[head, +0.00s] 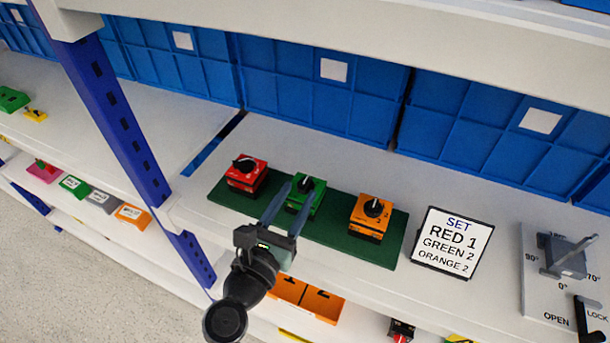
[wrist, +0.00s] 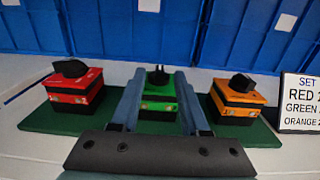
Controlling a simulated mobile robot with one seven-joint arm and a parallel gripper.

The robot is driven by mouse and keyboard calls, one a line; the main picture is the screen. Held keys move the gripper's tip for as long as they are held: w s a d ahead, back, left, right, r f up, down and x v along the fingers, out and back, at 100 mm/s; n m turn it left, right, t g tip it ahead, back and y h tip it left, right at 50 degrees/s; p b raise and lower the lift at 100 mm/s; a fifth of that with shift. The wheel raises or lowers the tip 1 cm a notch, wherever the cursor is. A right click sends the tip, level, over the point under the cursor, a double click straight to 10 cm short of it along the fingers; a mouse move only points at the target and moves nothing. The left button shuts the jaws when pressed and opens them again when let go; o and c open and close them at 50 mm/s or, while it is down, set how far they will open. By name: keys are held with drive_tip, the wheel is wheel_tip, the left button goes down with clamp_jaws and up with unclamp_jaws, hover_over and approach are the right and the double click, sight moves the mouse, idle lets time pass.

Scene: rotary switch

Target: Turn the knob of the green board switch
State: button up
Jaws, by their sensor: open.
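The green switch (head: 308,196) stands in the middle of a dark green board (head: 336,233) on the shelf, with a black knob (head: 305,185) on top. It also shows in the wrist view (wrist: 158,102), its knob (wrist: 158,76) pointing roughly toward the camera. My gripper (head: 286,188) is open, its two fingers reaching toward the green switch. In the wrist view the fingers (wrist: 158,78) lie on either side of the green switch. I cannot tell whether they touch it. A sign (head: 452,243) reads SET, RED 1, GREEN 2, ORANGE 2.
A red switch (head: 246,176) stands left of the green one and an orange switch (head: 371,216) right. Blue bins (head: 310,90) line the back. A blue post (head: 120,130) rises at left. A panel with a grey handle (head: 566,257) stands far right. An upper shelf (head: 400,35) overhangs.

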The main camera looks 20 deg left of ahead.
sight(300, 190)
drive_tip(key=shift+w, duration=2.25)
clamp_jaws()
